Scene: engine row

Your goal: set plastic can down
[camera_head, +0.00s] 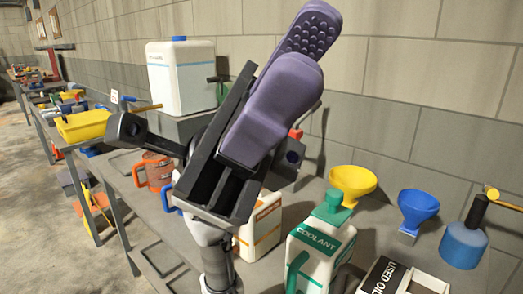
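A white plastic can (180,82) with a blue cap and a blue stripe stands upright at the back of the bench, on a grey raised block (196,124). My gripper (298,62) is in the middle of the view, held above the bench and pointing up and to the right. Its two purple fingers are apart, and the bumpy inner face of the far one shows past the near one. Nothing shows between them, though the near finger hides part of the gap. The gripper is to the right of the can and in front of it, not touching it as far as I can see.
A coolant jug (318,252), a yellow funnel (352,182), a blue funnel (417,207) and a blue oiler (463,243) crowd the right. A used-oil box (384,276) is in front. An orange jug (157,175) stands left. Bare bench shows at front left.

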